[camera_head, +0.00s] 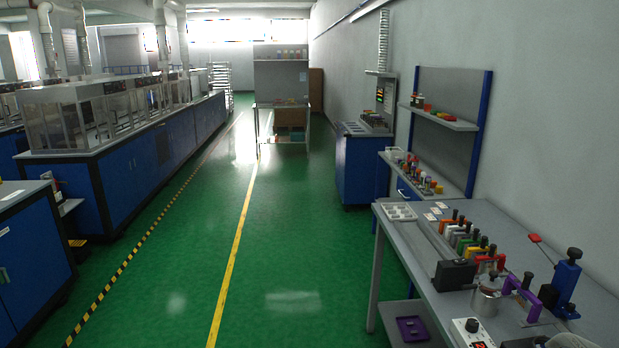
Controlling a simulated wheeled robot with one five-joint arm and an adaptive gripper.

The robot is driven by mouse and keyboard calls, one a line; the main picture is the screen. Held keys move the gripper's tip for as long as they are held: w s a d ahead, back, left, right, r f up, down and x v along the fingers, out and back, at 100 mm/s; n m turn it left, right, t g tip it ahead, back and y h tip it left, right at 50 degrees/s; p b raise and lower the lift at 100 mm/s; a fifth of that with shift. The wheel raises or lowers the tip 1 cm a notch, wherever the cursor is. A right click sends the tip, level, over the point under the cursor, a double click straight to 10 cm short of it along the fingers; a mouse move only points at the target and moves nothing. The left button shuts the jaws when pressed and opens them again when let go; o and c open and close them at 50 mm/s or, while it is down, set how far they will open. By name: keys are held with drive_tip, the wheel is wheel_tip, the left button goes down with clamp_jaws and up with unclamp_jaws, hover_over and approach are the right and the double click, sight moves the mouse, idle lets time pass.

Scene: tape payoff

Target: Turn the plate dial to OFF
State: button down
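A white box with a black round dial (472,325) stands at the front edge of the grey workbench, at the bottom right in the head view. A small red display or mark (479,345) shows below the dial. The box is cut by the bottom of the picture. The dial's setting is too small to read. A metal pot (486,302) sits just behind the box. My gripper cannot be made out in this view.
The grey workbench (395,229) holds a row of coloured clamp-like tools (467,235), a purple-handled item (522,295) and a blue press (565,280). A purple tray (411,328) lies on the lower shelf. Green floor (300,260) left of the bench is clear.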

drive_tip(key=shift+s+a+f+b, duration=0.15)
drive_tip(key=shift+s+b, duration=0.1)
drive_tip(key=shift+b, duration=0.1)
idle(0.7)
drive_tip(key=shift+a+f, duration=0.1)
drive_tip(key=shift+a, duration=0.15)
drive_tip(key=shift+w+a, duration=0.1)
drive_tip(key=shift+a, duration=0.05)
wheel_tip(320, 180, up, 6)
drive_tip(key=p, duration=0.4)
drive_tip(key=shift+r, duration=0.25)
drive_tip(key=c, duration=1.9)
unclamp_jaws()
drive_tip(key=shift+c, duration=0.2)
drive_tip(key=shift+w+d+r+p, duration=0.25)
drive_tip(key=shift+w+r+p, duration=0.05)
drive_tip(key=shift+r+p, duration=0.25)
clamp_jaws()
drive_tip(key=shift+f+b, duration=2.7)
drive_tip(key=shift+f, duration=0.8)
drive_tip(key=shift+a+f, duration=0.1)
